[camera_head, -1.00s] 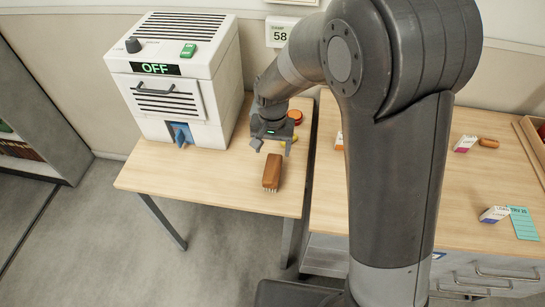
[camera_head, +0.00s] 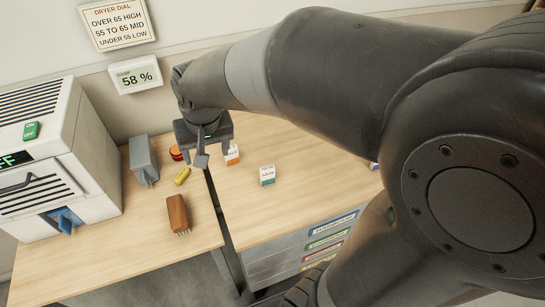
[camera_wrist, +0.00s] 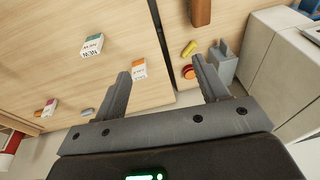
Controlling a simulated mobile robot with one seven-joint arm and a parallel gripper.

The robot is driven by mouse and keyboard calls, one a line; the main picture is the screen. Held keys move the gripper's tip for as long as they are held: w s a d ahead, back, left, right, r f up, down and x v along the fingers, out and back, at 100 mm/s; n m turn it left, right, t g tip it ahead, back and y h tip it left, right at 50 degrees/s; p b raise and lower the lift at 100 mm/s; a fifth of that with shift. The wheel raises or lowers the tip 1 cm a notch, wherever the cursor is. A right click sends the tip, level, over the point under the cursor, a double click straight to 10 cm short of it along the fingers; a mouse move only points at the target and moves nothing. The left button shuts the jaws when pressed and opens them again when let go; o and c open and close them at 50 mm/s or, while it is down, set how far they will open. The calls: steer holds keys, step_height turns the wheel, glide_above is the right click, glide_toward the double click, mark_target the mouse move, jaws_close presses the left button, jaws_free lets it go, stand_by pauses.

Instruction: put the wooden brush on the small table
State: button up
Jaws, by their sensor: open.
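The wooden brush (camera_head: 178,214) is brown with pale bristles. It lies on the left table (camera_head: 130,262), near its right edge. Part of it shows at the top of the wrist view (camera_wrist: 200,12). My gripper (camera_head: 195,156) is open and empty, raised above the back of the seam between the two tables, behind and right of the brush. Its two spread fingers show in the wrist view (camera_wrist: 162,78), with nothing between them. I cannot tell for sure which surface is the small table; the left one has thin legs in the earlier view.
A white dryer (camera_head: 50,150) stands left on that table. A grey holder (camera_head: 143,160), a yellow item (camera_head: 182,175) and a red round item (camera_head: 176,153) are behind the brush. The right drawer table (camera_head: 290,190) holds small boxes (camera_head: 267,175) and has free room.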

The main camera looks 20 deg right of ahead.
steer(key=s+d+r+t, duration=0.3)
steer(key=s+d+r, duration=0.3)
steer(key=s+d, duration=0.4)
steer(key=s, duration=0.3)
steer(key=shift+d+h, duration=0.4)
